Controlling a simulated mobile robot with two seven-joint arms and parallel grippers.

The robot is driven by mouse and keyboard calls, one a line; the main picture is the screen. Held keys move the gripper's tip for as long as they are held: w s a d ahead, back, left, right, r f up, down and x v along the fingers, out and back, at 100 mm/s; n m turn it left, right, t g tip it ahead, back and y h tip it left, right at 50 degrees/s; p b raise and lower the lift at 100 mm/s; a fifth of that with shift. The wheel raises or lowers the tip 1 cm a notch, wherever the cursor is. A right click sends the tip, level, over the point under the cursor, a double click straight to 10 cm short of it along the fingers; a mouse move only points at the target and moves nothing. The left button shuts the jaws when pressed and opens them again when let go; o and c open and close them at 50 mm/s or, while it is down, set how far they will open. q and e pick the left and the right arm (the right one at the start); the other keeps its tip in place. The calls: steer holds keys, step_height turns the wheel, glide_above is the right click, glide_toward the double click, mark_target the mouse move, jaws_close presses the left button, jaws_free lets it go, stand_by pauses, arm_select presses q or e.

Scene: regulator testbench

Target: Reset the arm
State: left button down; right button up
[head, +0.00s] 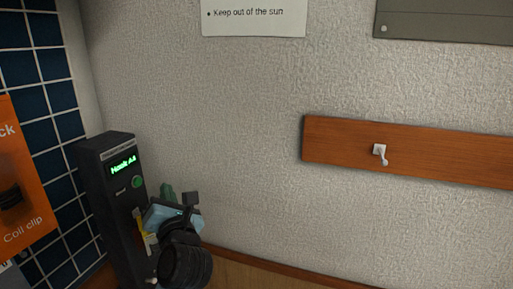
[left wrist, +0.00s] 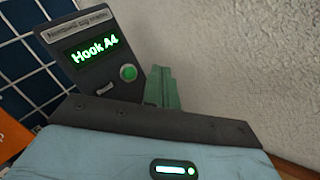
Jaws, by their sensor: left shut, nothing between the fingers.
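My left gripper (head: 167,191) is low in the head view, just right of a dark test unit. Its green fingers are closed together with nothing between them, and they also show in the left wrist view (left wrist: 162,86). The dark unit (head: 112,178) stands upright with a lit green display and a round green button. In the left wrist view the display (left wrist: 94,48) reads "Hook A4", and the button (left wrist: 128,73) sits below it, left of my fingers and apart from them in the picture. My right gripper is in neither view.
A wooden rail (head: 430,160) with a small white hook (head: 380,152) is on the textured wall. An orange card (head: 22,190) marked "Coil clip" hangs at left before dark blue tiles (head: 45,65). A grey panel (head: 450,20) is at upper right.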

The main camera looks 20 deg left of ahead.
arm_select(q)
steer(key=s+d+f+m+t+h+p, duration=0.1)
steer(key=s+d+f+m+h, duration=0.35)
steer(key=f+m, duration=0.45)
steer(key=s+d+f+m+t+h+p, duration=0.1)
steer(key=s+d+f+m+h, duration=0.4)
steer(key=m, duration=0.6)
steer(key=s+d+f+m+t+h+p, duration=0.1)
steer(key=s+d+f+m+h, duration=0.3)
steer(key=s+f+m, duration=0.45)
steer(key=s+f+m+g+h+p, duration=0.1)
steer(key=s+f+m+g, duration=0.8)
steer(key=s+f, duration=0.8)
steer(key=shift+s+a+m, duration=0.4)
steer(key=shift+s+m, duration=0.15)
steer(key=shift+s, duration=0.5)
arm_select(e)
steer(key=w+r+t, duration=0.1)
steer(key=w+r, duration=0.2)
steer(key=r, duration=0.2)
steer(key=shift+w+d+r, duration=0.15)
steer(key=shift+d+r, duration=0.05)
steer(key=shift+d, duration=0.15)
arm_select(q)
steer(key=shift+r, duration=0.1)
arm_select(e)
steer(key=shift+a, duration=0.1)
